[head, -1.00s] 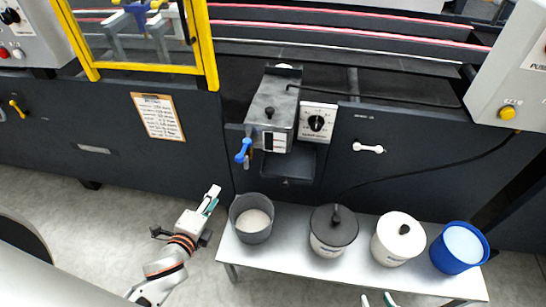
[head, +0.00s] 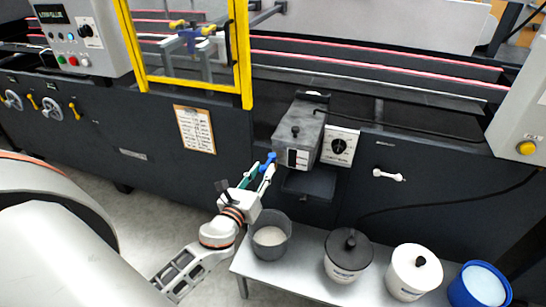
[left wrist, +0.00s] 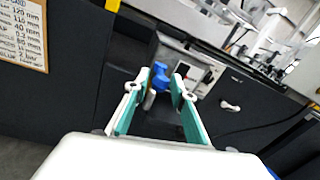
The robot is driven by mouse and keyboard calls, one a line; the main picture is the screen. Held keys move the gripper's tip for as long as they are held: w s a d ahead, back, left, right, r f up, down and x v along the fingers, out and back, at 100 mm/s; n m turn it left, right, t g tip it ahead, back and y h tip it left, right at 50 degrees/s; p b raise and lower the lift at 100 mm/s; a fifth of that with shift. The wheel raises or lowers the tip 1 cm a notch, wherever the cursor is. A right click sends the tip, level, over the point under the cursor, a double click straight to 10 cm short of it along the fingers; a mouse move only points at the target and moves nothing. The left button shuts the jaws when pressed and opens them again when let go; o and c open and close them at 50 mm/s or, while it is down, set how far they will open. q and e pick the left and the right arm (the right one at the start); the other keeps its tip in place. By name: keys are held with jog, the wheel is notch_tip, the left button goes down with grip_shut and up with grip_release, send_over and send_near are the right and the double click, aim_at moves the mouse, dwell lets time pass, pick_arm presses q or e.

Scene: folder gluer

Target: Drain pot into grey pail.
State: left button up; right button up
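The grey metal pot (head: 302,135), with a dark-knobbed lid, is mounted on the machine front. Its blue tap handle (head: 268,160) sticks out at its lower left. The grey pail (head: 270,248), with pale contents, stands on the bench's left end, below and slightly left of the pot. My left gripper (head: 260,174) is raised beside the tap, above the pail. In the left wrist view its two teal-padded fingers are apart, and the blue handle (left wrist: 160,76) shows between their tips. I cannot tell whether they touch it. My right gripper is out of view.
The bench (head: 310,268) also holds a dark-lidded pail (head: 347,258), a white lidded pail (head: 412,273) and a blue pail (head: 480,287). A dial panel (head: 339,146) is right of the pot. A yellow-framed guard (head: 247,60) stands upper left.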

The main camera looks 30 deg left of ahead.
aim_at(270, 159)
pick_arm(q)
jog(key=w, duration=0.5)
jog(key=w+a, duration=0.1)
jog(key=w, duration=0.1)
jog(key=shift+w, duration=0.25)
grip_shut()
